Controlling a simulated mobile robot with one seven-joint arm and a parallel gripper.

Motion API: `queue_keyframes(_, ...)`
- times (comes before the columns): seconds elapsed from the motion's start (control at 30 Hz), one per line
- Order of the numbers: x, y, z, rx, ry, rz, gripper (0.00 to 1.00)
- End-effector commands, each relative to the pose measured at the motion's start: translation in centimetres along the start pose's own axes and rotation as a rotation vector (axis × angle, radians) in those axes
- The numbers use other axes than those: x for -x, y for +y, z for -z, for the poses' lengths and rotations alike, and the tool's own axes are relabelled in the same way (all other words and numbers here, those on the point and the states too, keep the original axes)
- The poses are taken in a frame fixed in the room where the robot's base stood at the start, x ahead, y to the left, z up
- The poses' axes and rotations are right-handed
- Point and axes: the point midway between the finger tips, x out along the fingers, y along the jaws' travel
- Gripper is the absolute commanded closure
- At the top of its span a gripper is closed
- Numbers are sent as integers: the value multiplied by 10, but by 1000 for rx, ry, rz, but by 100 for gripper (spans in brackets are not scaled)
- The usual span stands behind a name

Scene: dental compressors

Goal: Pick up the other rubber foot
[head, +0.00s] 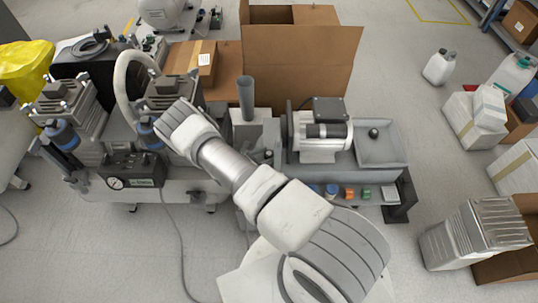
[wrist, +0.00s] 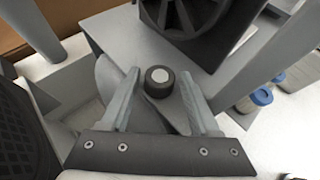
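A rubber foot (wrist: 159,82), a short black cylinder with a pale round centre, shows in the wrist view on a grey surface. My gripper (wrist: 159,76) is open, with one finger on each side of the foot and a visible gap to each. How far the foot lies below the fingertips I cannot tell. In the head view my arm hides the gripper. A similar small black round piece (head: 374,133) sits in the grey tray (head: 391,154) to the right of the motor.
A motor (head: 320,130) stands on the bench; a black fan housing (wrist: 190,22) is close beyond my fingers. Blue-lidded jars (wrist: 257,99) stand to the right. Compressors (head: 70,110) and a cardboard box (head: 300,65) crowd the left and back. Floor at right is partly clear.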

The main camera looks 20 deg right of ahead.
Motion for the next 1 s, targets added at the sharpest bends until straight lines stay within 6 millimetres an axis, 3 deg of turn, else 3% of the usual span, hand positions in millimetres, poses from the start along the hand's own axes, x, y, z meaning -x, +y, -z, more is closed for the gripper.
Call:
queue_keyframes(0.03, 0, 0, 0, 0, 0, 0, 48)
queue_keyframes(0.33, 0, 0, 0, 0, 0, 0, 100)
queue_keyframes(0.73, 4, 1, -6, -1, -1, -1, 100)
queue_keyframes(1.0, 23, 1, -41, -1, 0, -1, 100)
